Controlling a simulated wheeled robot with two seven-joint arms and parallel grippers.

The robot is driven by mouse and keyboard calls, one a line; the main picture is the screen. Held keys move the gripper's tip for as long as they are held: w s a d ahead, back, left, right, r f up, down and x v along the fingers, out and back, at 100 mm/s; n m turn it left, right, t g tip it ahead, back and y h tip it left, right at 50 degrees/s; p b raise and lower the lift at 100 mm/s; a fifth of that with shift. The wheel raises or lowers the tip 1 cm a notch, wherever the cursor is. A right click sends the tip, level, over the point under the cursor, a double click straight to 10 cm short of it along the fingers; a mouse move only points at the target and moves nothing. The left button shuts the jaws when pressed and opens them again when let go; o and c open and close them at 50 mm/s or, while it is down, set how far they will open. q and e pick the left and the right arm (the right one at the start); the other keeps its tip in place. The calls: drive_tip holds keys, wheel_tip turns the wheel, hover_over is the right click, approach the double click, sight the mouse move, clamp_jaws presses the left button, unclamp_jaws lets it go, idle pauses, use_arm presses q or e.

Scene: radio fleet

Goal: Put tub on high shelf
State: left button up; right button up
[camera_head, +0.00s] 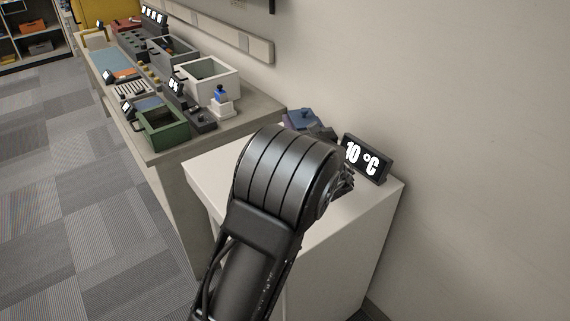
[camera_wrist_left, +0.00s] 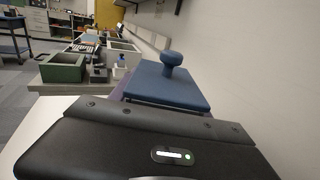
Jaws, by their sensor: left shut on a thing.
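The tub (camera_head: 302,118) shows in the head view as a blue lid just beyond my left arm, over the back of the white cabinet. The wrist view shows its flat blue lid with a round knob (camera_wrist_left: 172,70) and a strip of purple body (camera_wrist_left: 118,93) beneath. My left gripper (camera_head: 324,132) is mostly hidden behind my forearm. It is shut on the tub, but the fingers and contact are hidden. Whether the tub touches the cabinet top cannot be told. My right gripper is out of view.
A white cabinet (camera_head: 215,180) carries a "10 °C" display (camera_head: 366,159) near the wall. A long counter (camera_head: 262,108) beyond it holds a green bin (camera_head: 163,128), a white bin (camera_head: 208,80) and other trays. A shelf unit (camera_head: 33,30) stands far left. Carpet at left is clear.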

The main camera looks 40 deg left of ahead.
use_arm(q)
drive_tip(key=shift+s+d+r, duration=0.1)
wheel_tip(320, 180, down, 6)
drive_tip(key=shift+f, duration=0.15)
idle(0.4)
wheel_tip(320, 180, down, 4)
drive_tip(key=shift+r, duration=0.15)
idle(0.4)
drive_tip(key=o, duration=1.6)
drive_tip(key=shift+f, duration=0.2)
drive_tip(key=shift+c, duration=0.2)
